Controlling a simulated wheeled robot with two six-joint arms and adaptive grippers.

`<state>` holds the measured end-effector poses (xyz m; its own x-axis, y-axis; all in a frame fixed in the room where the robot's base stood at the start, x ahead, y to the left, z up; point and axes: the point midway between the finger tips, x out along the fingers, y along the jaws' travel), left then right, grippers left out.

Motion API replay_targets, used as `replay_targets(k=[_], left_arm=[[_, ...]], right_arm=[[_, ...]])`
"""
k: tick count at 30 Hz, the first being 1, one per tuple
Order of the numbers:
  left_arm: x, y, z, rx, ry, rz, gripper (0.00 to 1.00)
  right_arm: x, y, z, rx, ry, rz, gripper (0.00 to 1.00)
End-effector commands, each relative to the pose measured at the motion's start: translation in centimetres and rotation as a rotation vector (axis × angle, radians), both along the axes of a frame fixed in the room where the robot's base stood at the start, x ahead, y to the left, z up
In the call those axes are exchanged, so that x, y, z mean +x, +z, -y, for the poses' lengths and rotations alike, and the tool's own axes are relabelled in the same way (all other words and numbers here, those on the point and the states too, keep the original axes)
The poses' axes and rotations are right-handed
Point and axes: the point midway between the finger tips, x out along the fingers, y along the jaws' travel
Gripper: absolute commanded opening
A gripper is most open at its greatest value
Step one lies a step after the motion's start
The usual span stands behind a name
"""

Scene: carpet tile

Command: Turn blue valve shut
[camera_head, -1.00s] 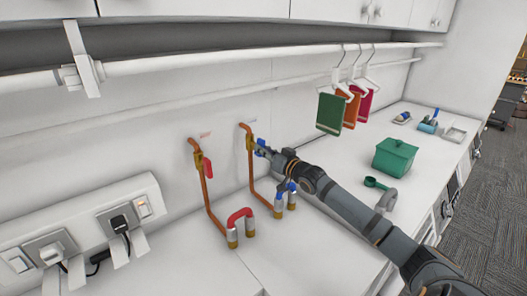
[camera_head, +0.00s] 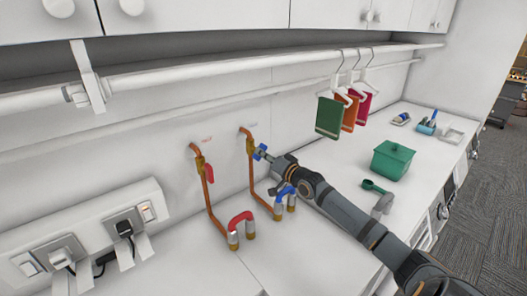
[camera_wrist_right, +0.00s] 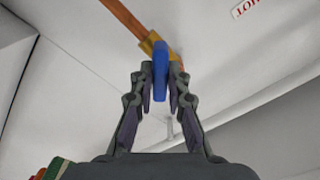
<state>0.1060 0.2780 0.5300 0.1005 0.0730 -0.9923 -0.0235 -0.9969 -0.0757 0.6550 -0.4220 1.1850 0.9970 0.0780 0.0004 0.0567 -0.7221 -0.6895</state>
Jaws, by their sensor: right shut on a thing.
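The blue valve handle (camera_head: 260,151) sits at the brass body on the right copper pipe (camera_head: 251,172), against the back wall. My right gripper (camera_head: 267,156) reaches it from the right. In the right wrist view, the blue handle (camera_wrist_right: 160,70) stands upright between the fingertips of my right gripper (camera_wrist_right: 160,78), which is shut on it. The brass valve body (camera_wrist_right: 148,46) and copper pipe show just beyond it. The fingers partly hide the handle in the head view. My left gripper is not in view.
A red valve handle (camera_head: 209,172) is on the left copper pipe (camera_head: 207,192). A socket strip (camera_head: 85,240) is at left. Hanging cloths (camera_head: 329,117) and a green box (camera_head: 392,160) are at right.

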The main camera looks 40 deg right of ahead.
Motion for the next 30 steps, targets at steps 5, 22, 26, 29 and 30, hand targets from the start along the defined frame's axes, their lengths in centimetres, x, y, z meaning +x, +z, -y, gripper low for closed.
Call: replay_targets(k=[5,22,26,29,30], left_arm=[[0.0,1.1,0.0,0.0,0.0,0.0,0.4],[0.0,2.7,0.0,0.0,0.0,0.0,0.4],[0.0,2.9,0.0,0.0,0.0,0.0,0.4],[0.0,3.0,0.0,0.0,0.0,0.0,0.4],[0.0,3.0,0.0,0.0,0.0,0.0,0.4]], right_arm=[[0.0,0.1,0.0,0.169,0.0,-0.016,0.0],[0.0,0.0,0.0,0.65,0.0,-0.053,0.0],[0.0,0.0,0.0,0.721,0.0,-0.058,0.0],[0.0,-0.1,0.0,0.762,0.0,-0.062,0.0],[0.0,-0.1,0.0,0.774,0.0,-0.063,0.0]])
